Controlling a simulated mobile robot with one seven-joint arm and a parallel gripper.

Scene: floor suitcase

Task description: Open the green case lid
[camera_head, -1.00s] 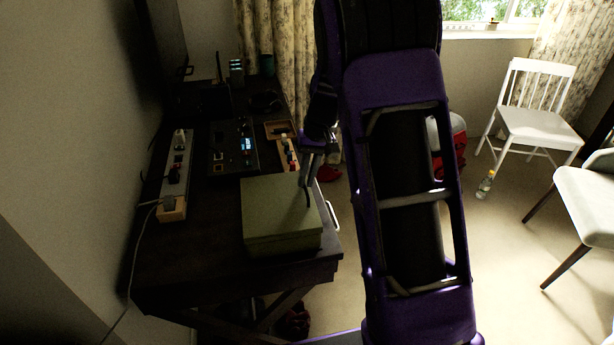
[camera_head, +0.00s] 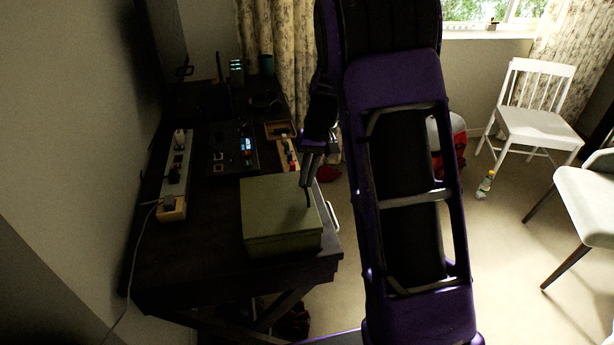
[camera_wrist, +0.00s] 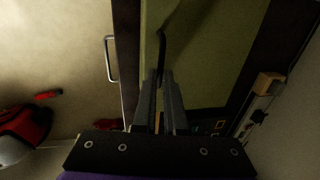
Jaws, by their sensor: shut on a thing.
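The green case (camera_head: 270,215) sits on the dark desk, and its lid lies flat and closed. In the wrist view the lid's green top (camera_wrist: 215,50) fills the upper middle. A thin dark handle (camera_wrist: 162,48) runs over it from between my fingertips. My gripper (camera_head: 307,185) reaches down to the right part of the lid. It also shows in the wrist view (camera_wrist: 166,75), its fingers close together on the dark handle. The exact contact at the fingertips is dark and hard to make out.
The dark desk (camera_head: 190,255) also holds a power strip (camera_head: 176,175), a black box with a lit display (camera_head: 232,148) and a small wooden tray (camera_head: 280,130). A wall borders the left. A white chair (camera_head: 535,120) stands at the right, with open floor before it.

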